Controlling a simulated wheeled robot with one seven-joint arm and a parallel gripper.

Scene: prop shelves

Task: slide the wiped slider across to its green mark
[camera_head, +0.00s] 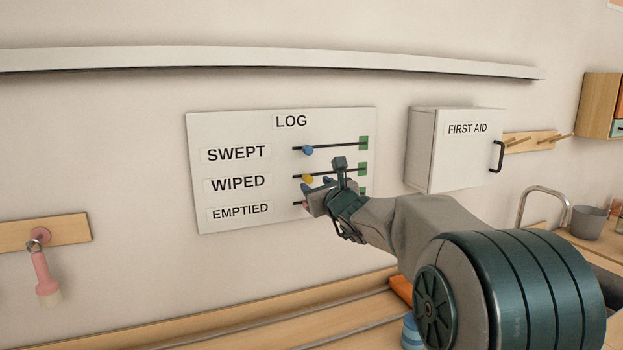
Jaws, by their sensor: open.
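The white LOG board (220,125) hangs on the wall with three rows: SWEPT, WIPED and EMPTIED. The WIPED row has a yellow slider knob (307,178) at the left part of its dark track. Its green mark (363,169) is at the right end of that track. My gripper (306,193) is open in front of the board, just below the yellow knob and over the EMPTIED track. I cannot tell whether it touches anything. My gripper and wrist hide part of the WIPED track and most of the EMPTIED row's track and knob.
The SWEPT row's blue knob (308,150) sits left on its track, close above. A FIRST AID cabinet (433,150) juts out to the right of the board. A long white shelf (250,60) runs above. A wooden counter (200,335) lies below.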

